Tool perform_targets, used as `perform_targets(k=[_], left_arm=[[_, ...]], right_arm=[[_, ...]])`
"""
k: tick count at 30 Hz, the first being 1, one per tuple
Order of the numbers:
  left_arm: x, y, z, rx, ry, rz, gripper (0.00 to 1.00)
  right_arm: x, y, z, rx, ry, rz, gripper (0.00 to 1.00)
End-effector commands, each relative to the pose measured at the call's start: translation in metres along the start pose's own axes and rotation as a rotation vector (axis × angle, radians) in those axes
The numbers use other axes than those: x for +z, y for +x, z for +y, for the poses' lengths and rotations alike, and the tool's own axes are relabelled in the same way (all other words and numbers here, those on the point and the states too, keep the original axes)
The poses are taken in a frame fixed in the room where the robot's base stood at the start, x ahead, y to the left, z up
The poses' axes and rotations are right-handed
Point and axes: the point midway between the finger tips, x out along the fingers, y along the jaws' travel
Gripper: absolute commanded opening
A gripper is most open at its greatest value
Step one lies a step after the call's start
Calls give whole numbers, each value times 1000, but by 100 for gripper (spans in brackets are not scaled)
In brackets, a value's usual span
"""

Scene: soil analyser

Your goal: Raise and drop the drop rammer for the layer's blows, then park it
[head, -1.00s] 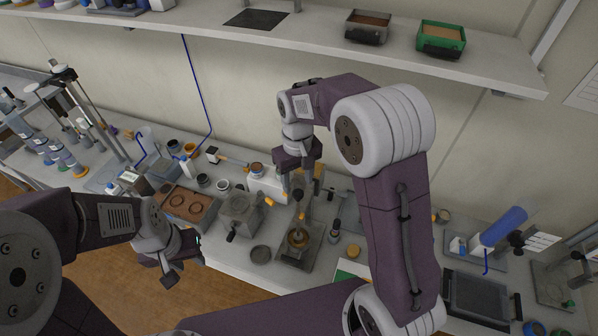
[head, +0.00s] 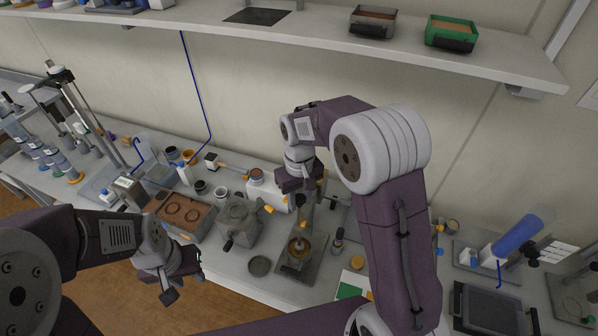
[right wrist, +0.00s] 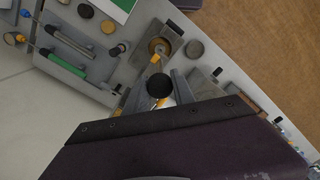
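The drop rammer (head: 302,222) stands upright in the round brass-coloured mould (head: 299,248) on a grey base plate, at the bench's middle. Its dark round knob shows in the right wrist view (right wrist: 160,85), with a yellow part beside it. My right gripper (head: 303,192) is above the mould, its fingers on either side of the rammer's top. In the right wrist view the fingers (right wrist: 158,88) look spread, with gaps beside the knob. My left gripper (head: 183,284) hangs at the bench's front edge, away from the rammer; its finger gap is not clear.
A small dark dish (head: 259,266) lies in front. A green and white card (head: 350,286) is at right. A shelf (head: 300,38) runs above.

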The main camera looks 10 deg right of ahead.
Motion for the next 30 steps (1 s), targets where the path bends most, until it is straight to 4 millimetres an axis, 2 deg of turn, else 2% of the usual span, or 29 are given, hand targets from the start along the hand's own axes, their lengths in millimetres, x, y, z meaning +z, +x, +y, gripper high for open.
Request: perform_targets(k=[5, 27, 30], left_arm=[[-1, -8, 0, 0, 0, 0, 36], [-10, -94, 2, 0, 0, 0, 36], [-10, -96, 2, 0, 0, 0, 36]], right_arm=[[0, -8, -1, -1, -1, -1, 0], [0, -100, 0, -1, -2, -1, 0], [0, -103, 0, -1, -1, -1, 0]])
